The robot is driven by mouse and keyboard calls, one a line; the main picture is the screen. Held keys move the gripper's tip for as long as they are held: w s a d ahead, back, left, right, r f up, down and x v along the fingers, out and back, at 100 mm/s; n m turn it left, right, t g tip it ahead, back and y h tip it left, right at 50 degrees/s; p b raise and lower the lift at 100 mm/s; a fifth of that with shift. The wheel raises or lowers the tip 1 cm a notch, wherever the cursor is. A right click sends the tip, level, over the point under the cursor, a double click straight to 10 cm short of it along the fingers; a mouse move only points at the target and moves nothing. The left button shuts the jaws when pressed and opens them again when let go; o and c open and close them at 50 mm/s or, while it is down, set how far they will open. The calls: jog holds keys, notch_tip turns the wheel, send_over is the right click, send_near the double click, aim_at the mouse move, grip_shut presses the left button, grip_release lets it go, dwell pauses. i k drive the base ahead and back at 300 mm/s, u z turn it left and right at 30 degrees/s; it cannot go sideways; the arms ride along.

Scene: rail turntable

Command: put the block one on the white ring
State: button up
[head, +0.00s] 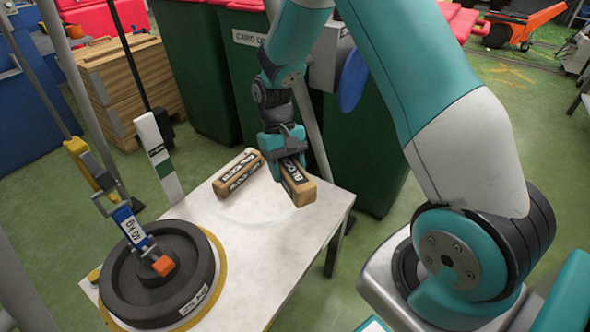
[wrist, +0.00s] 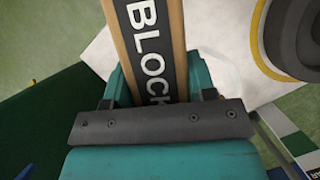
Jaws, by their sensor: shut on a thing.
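My gripper (head: 285,152) is shut on a wooden block (head: 304,190) with a black label, at the table's far right side. In the wrist view the block (wrist: 176,35) runs up between the fingers (wrist: 155,90) and its label reads "BLOCK"; the number is hidden, so I cannot confirm it is block one. A second labelled wooden block (head: 238,173) lies just left of the held one. A faint white ring (head: 243,222) shows on the white tabletop below the blocks, partly covered by them. I cannot tell whether the held block touches the table.
Green bins (head: 215,85) stand behind the table. A white-and-green post (head: 158,155) stands at its left back edge. The table's front right is clear.

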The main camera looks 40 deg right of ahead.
aim_at(274, 197)
jog(key=k, duration=0.5)
jog(key=u, duration=1.55)
jog(key=k, duration=0.8)
jog(key=z, duration=1.25)
jog(key=i, duration=1.5)
